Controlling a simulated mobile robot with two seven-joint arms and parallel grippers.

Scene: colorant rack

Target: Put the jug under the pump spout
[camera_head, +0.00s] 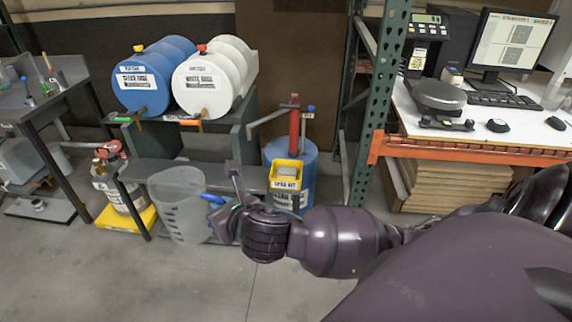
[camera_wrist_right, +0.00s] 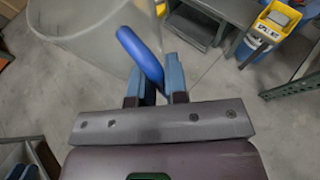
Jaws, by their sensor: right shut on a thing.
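The jug (camera_head: 178,212) is a large translucent grey container with a blue handle, upright at the lower left of the head view. It also shows in the right wrist view (camera_wrist_right: 88,32). My right gripper (camera_head: 220,205) is shut on its blue handle, which passes between the fingers in the wrist view (camera_wrist_right: 157,78). I cannot tell whether the jug's base touches the floor. The pump (camera_head: 294,130) is red and stands on a blue drum (camera_head: 305,165), right of the jug. Its grey spout (camera_head: 266,117) reaches out to the left, above and to the right of the jug. My left gripper is not in view.
A yellow spill kit bin (camera_head: 286,175) hangs on the front of the drum. A rack holds a blue barrel (camera_head: 150,80) and a white barrel (camera_head: 212,75) behind the jug. A yellow-based container (camera_head: 120,192) stands left. A green rack post (camera_head: 374,100) stands right. Front floor is clear.

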